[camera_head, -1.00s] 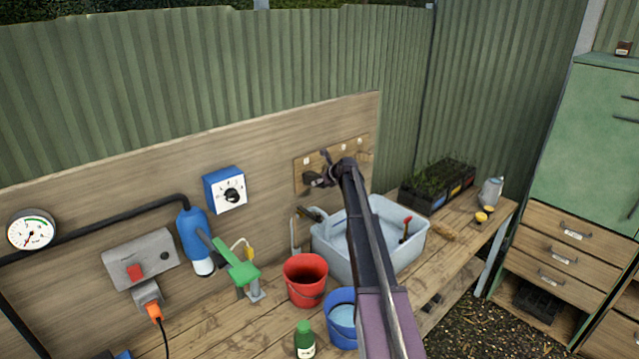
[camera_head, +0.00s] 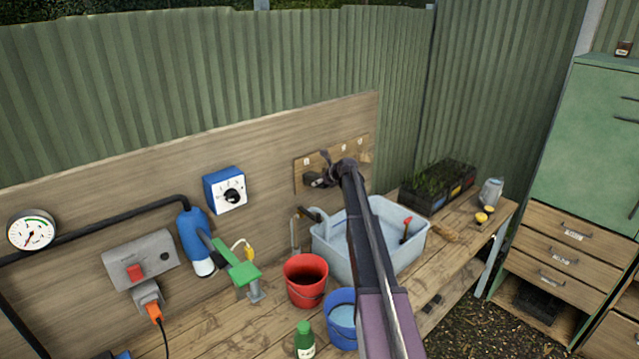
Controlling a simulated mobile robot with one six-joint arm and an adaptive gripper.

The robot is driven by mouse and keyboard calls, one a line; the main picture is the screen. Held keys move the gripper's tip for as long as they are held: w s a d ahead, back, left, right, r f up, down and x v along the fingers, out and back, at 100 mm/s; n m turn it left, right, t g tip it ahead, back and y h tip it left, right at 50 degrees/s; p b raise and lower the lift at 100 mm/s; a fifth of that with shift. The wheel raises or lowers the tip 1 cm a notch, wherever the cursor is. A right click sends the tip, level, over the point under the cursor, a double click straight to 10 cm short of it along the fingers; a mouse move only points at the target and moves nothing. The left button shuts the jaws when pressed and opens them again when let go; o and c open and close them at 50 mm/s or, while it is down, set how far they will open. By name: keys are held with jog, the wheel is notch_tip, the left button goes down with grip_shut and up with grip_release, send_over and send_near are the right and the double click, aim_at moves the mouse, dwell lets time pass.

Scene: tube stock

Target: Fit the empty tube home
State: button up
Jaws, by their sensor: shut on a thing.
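My gripper (camera_head: 322,178) is at the far end of my arm, in front of a small wooden rack board (camera_head: 302,178) on the back panel. The board carries a row of small pale labels. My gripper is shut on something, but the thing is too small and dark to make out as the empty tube. My wrist and arm hide part of the board's middle and lower right. I cannot tell whether the held thing touches the board.
Below are a grey tub (camera_head: 400,255) with a red-handled tool, a tap (camera_head: 305,216), a red bucket (camera_head: 304,283), a blue bucket (camera_head: 341,325) and a green bottle (camera_head: 304,342). A blue dial box (camera_head: 225,190) is on the panel. A seedling tray (camera_head: 438,188) stands right.

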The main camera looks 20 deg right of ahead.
jog(key=shift+w, duration=0.15)
jog(key=o, duration=1)
jog(key=shift+w+a+f, duration=0.1)
jog(key=shift+f, duration=0.05)
